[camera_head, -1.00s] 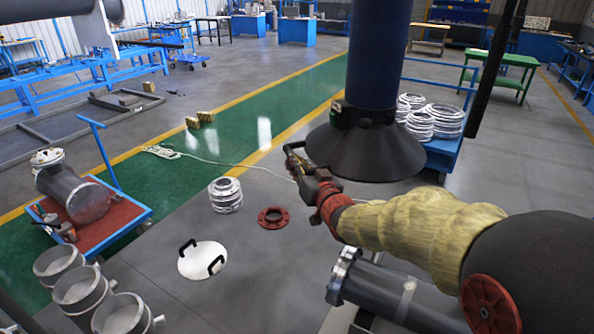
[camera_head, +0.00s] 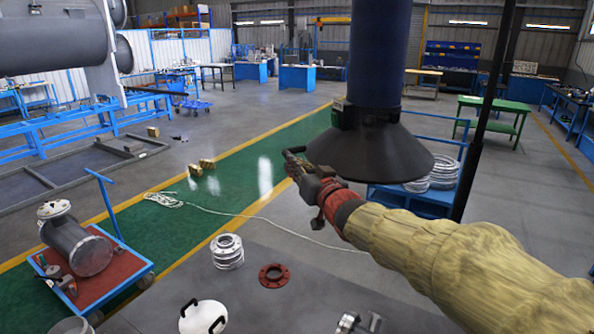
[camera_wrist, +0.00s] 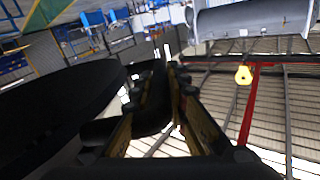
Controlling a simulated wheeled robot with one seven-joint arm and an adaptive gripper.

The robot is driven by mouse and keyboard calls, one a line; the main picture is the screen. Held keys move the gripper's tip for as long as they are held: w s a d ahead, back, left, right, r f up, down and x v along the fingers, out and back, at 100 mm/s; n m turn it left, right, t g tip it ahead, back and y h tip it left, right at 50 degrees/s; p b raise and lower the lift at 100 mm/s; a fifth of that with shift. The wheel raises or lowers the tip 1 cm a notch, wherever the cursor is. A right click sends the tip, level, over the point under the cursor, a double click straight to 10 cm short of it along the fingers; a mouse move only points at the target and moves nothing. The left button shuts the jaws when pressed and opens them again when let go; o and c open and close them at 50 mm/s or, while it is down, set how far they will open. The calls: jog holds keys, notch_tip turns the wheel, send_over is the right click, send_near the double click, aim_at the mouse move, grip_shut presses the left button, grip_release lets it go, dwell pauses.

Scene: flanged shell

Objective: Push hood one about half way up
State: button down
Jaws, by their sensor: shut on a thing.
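The hood (camera_head: 368,152) is a black cone under a thick dark blue duct (camera_head: 378,50), right of centre in the head view. It hangs above the floor with its wide rim down. My gripper (camera_head: 301,166) is at the rim's left side, and my arm reaches there from the lower right. In the wrist view the hood is a large dark shape (camera_wrist: 55,105) on the left. My gripper (camera_wrist: 158,85) is shut on a dark bar-like part there, apparently the hood's handle. The exact contact is partly hidden by the fingers.
A blue cart (camera_head: 413,200) with metal rings stands behind the hood. A dark upright pole (camera_head: 482,120) is to its right. A red flange (camera_head: 272,275), stacked rings (camera_head: 228,251) and a white lid (camera_head: 203,318) lie below left. A red-topped trolley (camera_head: 98,255) stands at the left.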

jog(key=shift+r, duration=0.5)
jog(key=c, duration=1.8)
grip_release()
jog(key=shift+c, duration=0.2)
jog(key=shift+o, duration=0.6)
jog(key=shift+a+f, duration=0.1)
jog(key=v, duration=1.2)
